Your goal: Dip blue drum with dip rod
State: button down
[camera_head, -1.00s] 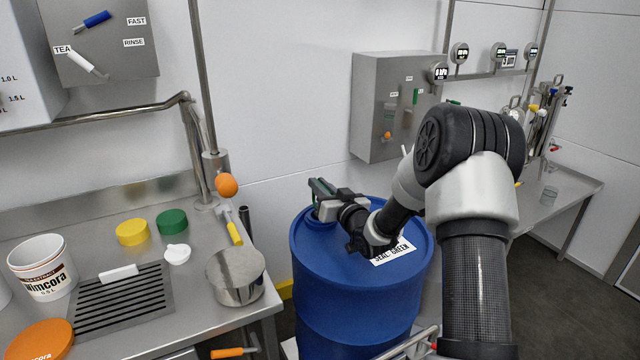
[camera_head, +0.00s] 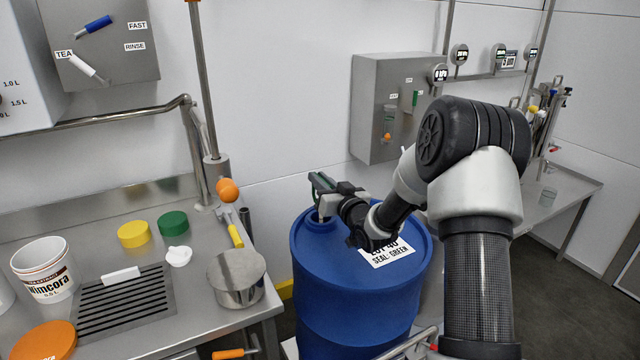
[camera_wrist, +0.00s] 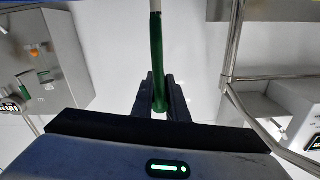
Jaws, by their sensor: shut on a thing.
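The blue drum (camera_head: 350,300) stands upright in the middle of the head view, with a white label (camera_head: 390,252) reading "SEAL: GREEN" on its top. My gripper (camera_head: 318,187) is above the left rear part of the drum's top. In the wrist view my gripper (camera_wrist: 160,88) is shut on a green handle (camera_wrist: 156,55) with a pale rod end beyond it, which looks like the dip rod. In the head view the rod is mostly hidden by the gripper. I cannot tell whether its lower end is inside the drum's opening.
A steel bench (camera_head: 195,300) on the left holds a white bucket (camera_head: 45,268), yellow and green caps (camera_head: 172,223) and a steel pot (camera_head: 237,277). A steel control box (camera_head: 375,110) is on the wall behind the drum. Another bench (camera_head: 560,195) stands at the right.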

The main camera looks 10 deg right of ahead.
notch_tip(320, 180, up, 23)
jog(key=p, duration=1.2)
jog(key=shift+f, duration=0.15)
dwell(1.0)
dwell(0.5)
